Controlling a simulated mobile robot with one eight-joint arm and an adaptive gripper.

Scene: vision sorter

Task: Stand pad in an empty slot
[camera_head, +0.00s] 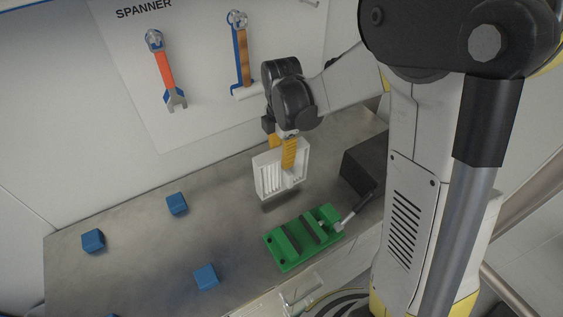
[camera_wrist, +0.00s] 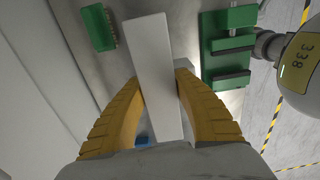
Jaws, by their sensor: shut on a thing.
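My gripper (camera_head: 290,162) has its yellow fingers shut on a white ribbed panel, which I take to be the pad (camera_head: 267,176). One finger is in front of the panel and one behind it. The pad is upright and seems a little above the bench, with a dark shadow below it. In the wrist view the pad (camera_wrist: 150,70) shows as a white slab between the fingers (camera_wrist: 153,100). A green fixture (camera_head: 297,246) with dark crosswise bands lies to the pad's lower right; I cannot tell whether these bands are slots. It also shows in the wrist view (camera_wrist: 228,20).
Blue cubes (camera_head: 177,203), (camera_head: 93,240), (camera_head: 206,277) lie on the grey bench (camera_head: 130,270). A dark block (camera_head: 364,165) stands at right. A wall board (camera_head: 200,110) holds a spanner (camera_head: 160,65). A green block (camera_wrist: 98,27) shows at the wrist view's upper left.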

